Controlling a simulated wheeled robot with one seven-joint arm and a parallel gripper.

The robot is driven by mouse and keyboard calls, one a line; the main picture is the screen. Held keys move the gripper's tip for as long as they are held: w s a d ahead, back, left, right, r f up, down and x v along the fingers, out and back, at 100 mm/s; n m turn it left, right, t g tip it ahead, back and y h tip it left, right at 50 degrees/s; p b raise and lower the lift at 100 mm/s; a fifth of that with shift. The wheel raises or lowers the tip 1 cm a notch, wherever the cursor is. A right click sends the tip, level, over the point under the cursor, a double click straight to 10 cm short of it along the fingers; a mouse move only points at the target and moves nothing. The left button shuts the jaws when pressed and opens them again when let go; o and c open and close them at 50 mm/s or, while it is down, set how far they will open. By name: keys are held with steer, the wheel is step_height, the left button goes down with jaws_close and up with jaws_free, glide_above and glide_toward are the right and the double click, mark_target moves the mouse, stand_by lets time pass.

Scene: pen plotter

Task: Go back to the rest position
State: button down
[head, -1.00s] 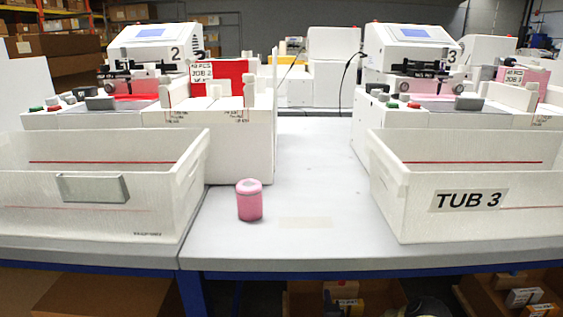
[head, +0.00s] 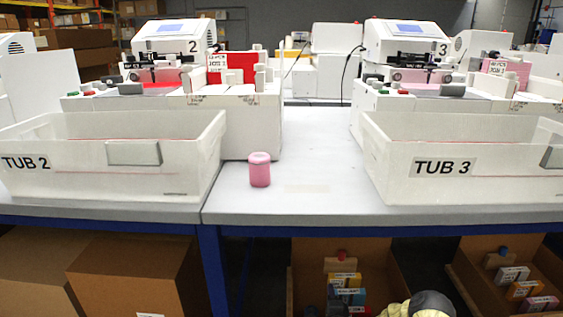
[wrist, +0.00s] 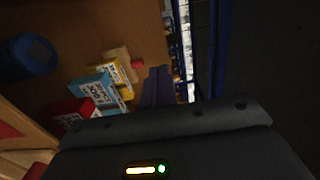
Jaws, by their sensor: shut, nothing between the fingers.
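My gripper (wrist: 158,72) shows in the wrist view as two dark fingers pressed together, with nothing between them. It points over an open cardboard box (wrist: 120,25) holding small yellow, blue and red cartons. The fingers are not clearly visible in the head view. A pink lidded canister (head: 260,170) stands upright on the grey table (head: 310,205), between the two white tubs and apart from my gripper.
White TUB 2 (head: 70,182) and TUB 3 (head: 450,185) stand at the table's front edge. Plotter 2 (head: 170,42) and plotter 3 (head: 405,42) are behind them. Open boxes with small cartons (head: 345,280) sit below the table. The middle of the table is mostly clear.

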steer(key=s+a+r+n+g+y+p, duration=0.2)
steer(key=s+a+r+n+g, duration=0.15)
steer(key=r+n, duration=0.35)
steer(key=s+a+r+n+g+y+p, duration=0.25)
steer(key=r+n+g, duration=0.2)
steer(key=r, duration=0.35)
steer(key=s+d+r+n+g+h+p, duration=0.2)
steer(key=s+r+n+g+p, duration=0.15)
steer(key=s+r, duration=0.9)
steer(key=s+d+r+n+g+h+p, duration=0.3)
steer(key=s+r, duration=0.6)
steer(key=s, duration=0.7)
step_height(320, 180, up, 37)
steer(key=a+p, duration=0.1)
steer(key=p, duration=3.7)
steer(key=shift+w+g+y, duration=0.2)
steer(key=shift+g+y, duration=0.15)
steer(key=shift+y, duration=0.1)
steer(key=shift+a, duration=0.1)
